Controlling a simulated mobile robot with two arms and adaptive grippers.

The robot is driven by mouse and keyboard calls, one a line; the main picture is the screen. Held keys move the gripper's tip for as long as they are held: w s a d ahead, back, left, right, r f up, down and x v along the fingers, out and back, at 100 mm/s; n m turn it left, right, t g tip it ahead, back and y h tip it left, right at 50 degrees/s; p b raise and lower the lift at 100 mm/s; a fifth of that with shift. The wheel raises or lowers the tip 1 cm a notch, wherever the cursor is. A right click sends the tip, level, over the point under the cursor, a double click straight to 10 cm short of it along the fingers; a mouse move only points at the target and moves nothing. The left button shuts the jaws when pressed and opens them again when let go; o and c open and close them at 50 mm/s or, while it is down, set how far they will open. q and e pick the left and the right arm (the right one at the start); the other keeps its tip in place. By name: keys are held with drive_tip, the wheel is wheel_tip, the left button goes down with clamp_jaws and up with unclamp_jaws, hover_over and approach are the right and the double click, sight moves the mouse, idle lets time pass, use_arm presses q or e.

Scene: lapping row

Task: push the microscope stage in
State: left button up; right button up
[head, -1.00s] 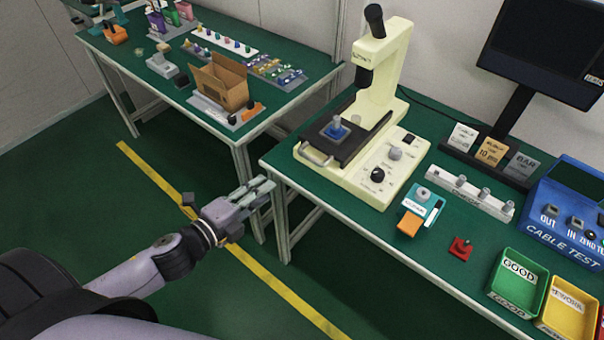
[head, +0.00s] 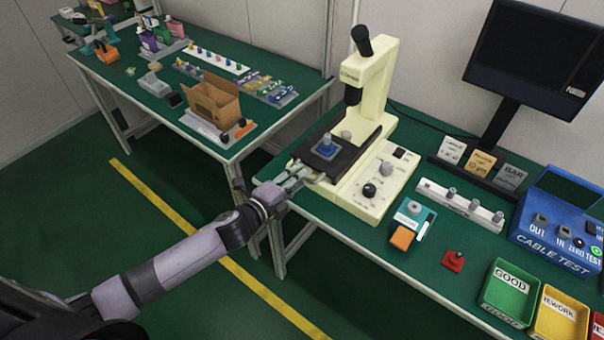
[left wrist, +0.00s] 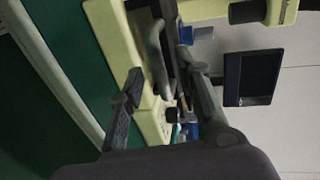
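The cream microscope (head: 372,80) stands on the near bench, with its head over a dark stage (head: 347,160). The stage juts out past the left edge of the cream base and bears a blue fixture with a grey part (head: 325,147). A pale bar handle is on the stage's outer end; in the left wrist view the handle (left wrist: 158,58) lies between the fingers. My left gripper (head: 298,176) is at that handle, its fingers apart on either side of it. Contact with the handle cannot be told. My right gripper is in neither view.
The microscope's knobs (head: 369,190) are right of the stage. A teal block (head: 414,212), red piece (head: 453,261) and green bin (head: 509,293) are farther right. Another bench (head: 150,110) with a cardboard box (head: 213,98) stands to the left, with a gap between the benches.

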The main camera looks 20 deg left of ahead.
sight(321, 157)
use_arm(q)
drive_tip(key=shift+x, duration=1.2)
drive_tip(key=shift+c, duration=0.4)
clamp_jaws()
